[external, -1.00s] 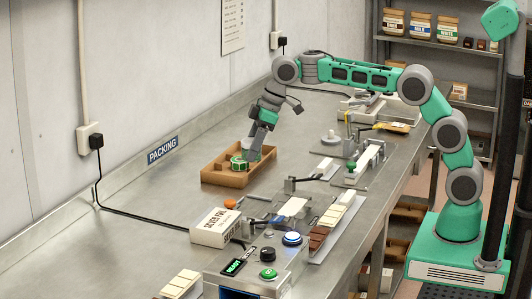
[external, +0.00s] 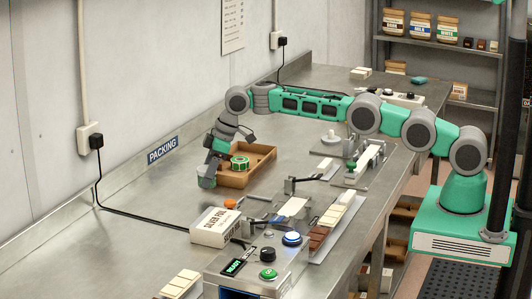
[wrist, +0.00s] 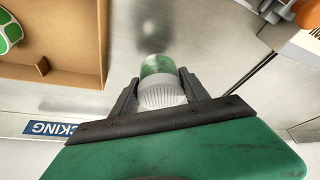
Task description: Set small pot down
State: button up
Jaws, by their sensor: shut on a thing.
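The small pot (wrist: 161,92) has a ribbed whitish part and a green end. It sits between the two dark fingers of my gripper (wrist: 160,82), which is shut on it. In the external view my gripper (external: 206,182) points down low over the steel counter, just left of the wooden tray (external: 234,181). In the wrist view a dark blurred patch shows on the steel beyond the pot. I cannot tell whether the pot touches the counter.
A green ribbon-like roll (external: 240,162) lies in the wooden tray. A packing label (external: 162,150) is on the wall edge. The counter left of my gripper is clear.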

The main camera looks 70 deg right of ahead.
jog(key=shift+f, duration=1.45)
jog(key=shift+f, duration=0.1)
jog(key=o, duration=1.5)
jog(key=shift+f, duration=0.1)
